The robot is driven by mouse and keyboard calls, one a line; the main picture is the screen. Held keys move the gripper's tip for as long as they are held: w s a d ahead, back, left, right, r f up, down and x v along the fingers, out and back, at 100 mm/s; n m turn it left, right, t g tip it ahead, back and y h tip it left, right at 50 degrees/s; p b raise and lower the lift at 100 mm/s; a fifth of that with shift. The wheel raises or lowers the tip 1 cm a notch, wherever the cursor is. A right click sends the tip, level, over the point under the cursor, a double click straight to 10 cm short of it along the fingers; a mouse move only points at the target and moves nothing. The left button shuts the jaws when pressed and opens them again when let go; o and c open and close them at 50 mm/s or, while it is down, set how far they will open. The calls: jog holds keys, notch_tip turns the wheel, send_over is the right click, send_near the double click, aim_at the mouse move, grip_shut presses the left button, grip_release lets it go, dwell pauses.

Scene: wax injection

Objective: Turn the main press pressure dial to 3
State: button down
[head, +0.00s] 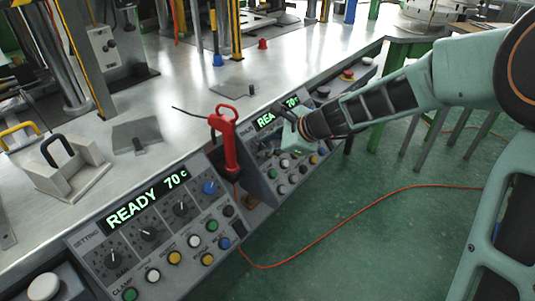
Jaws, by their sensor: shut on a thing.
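My gripper (283,129) is at the right control panel (262,150), its fingers against the upper dial area below the display. It is shut on a dial there, which the fingers hide; I cannot read its pointer or scale. The right display (267,120) shows part of "READY" and 70, partly covered by my gripper. The left control panel (133,250) shows "READY 70 c" on its display (147,198). Below that display are black dials (148,234) and a blue dial (210,187). Which panel belongs to the main press is not readable here.
A red-handled tool (228,140) hangs between the panels, left of my gripper. Coloured buttons (175,257) line the panels' lower parts. A mould with a black handle (62,170) and a grey plate (137,136) lie on the metal bench (185,95). An orange cable (345,215) crosses the green floor.

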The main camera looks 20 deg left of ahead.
jog(key=shift+f+n+b, duration=0.15)
jog(key=shift+n+b, duration=0.6)
jog(key=shift+n, duration=0.05)
jog(key=c, duration=1.7)
grip_release()
jog(key=v, duration=1.2)
jog(key=shift+s, duration=0.1)
